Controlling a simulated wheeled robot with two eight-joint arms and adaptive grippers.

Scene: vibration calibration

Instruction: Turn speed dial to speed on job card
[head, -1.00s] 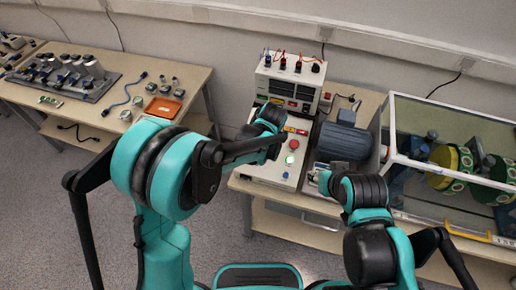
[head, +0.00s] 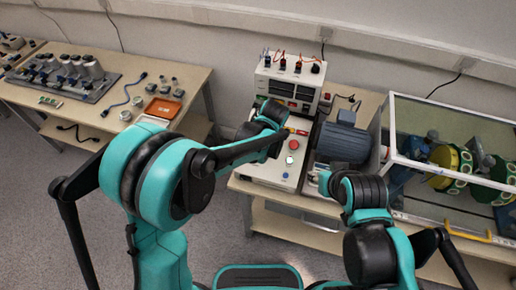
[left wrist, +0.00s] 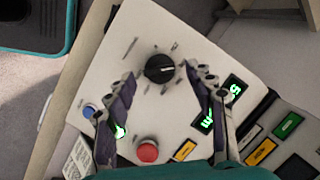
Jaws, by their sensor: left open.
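The speed dial (left wrist: 160,68) is a black knob with a white pointer mark on the sloped, pale control panel (left wrist: 140,35). My left gripper (left wrist: 158,75) is open, its two fingers apart on either side of the dial; contact cannot be told. In the head view my left wrist is over the control box (head: 265,172) and hides the dial. Green-lit displays (left wrist: 235,90) sit right of the dial, digits hard to read. A white printed label (left wrist: 78,160) shows at lower left; I cannot tell if it is the job card. My right gripper (head: 323,182) is beside the motor, its fingers unclear.
A red button (left wrist: 148,151), a blue button (left wrist: 90,111) and a green lamp (left wrist: 120,131) are near the fingers. A power supply (head: 290,82) stands behind the panel. A blue-grey motor (head: 343,142) and a clear-walled enclosure (head: 455,115) stand at right.

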